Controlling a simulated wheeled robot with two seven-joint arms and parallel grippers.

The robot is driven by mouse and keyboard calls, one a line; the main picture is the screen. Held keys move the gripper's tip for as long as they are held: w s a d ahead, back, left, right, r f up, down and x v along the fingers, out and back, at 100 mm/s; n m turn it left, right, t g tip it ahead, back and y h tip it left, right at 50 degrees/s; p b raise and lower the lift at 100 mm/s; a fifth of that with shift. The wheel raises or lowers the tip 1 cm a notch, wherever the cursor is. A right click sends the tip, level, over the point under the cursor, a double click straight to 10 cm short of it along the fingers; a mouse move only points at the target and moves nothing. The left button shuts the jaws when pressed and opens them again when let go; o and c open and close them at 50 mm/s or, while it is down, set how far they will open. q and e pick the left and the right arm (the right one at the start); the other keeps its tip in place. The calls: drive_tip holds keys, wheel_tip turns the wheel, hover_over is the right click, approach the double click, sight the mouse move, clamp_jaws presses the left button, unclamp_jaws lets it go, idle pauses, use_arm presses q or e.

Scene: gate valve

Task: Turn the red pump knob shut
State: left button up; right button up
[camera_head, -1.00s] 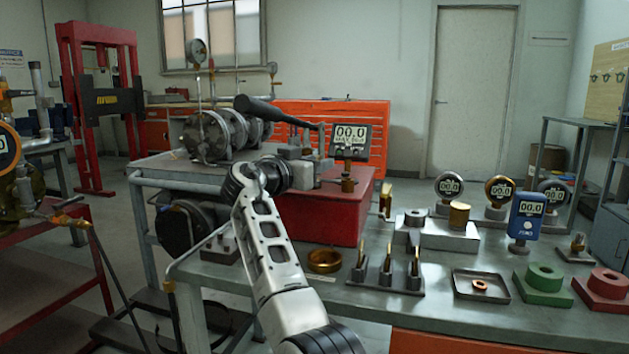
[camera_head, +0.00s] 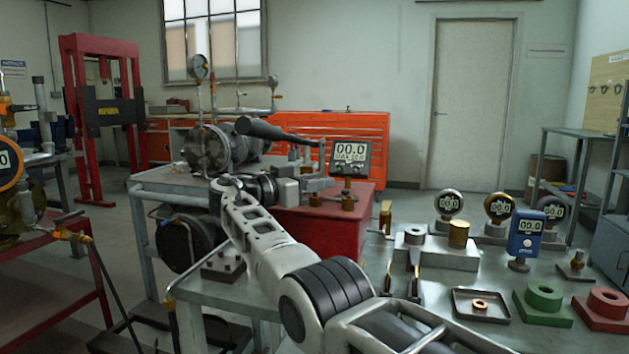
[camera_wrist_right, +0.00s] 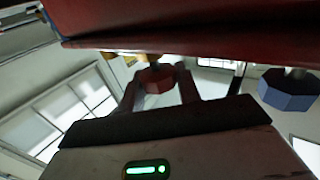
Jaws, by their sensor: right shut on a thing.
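In the right wrist view, a small dark red faceted knob (camera_wrist_right: 158,80) sits between the two fingers of my right gripper (camera_wrist_right: 160,76). The gripper is shut on it, with a finger on each side. The knob lies just below the edge of a red body (camera_wrist_right: 200,25). In the head view, my right gripper (camera_head: 302,188) reaches in beside the red box-shaped pump unit (camera_head: 325,222) on the bench. The knob cannot be made out there, hidden by the gripper and arm. My left gripper is in neither view.
A blue faceted knob (camera_wrist_right: 290,88) hangs right of the red one in the wrist view. A digital gauge (camera_head: 350,158) and a dark lever (camera_head: 270,130) stand above the pump. My right arm passes over the bench, beside a tray (camera_head: 481,305) and several gauges and fittings.

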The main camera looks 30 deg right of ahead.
drive_tip(key=shift+d, duration=0.15)
idle(0.4)
drive_tip(key=o, duration=1)
drive_tip(key=shift+c, duration=0.2)
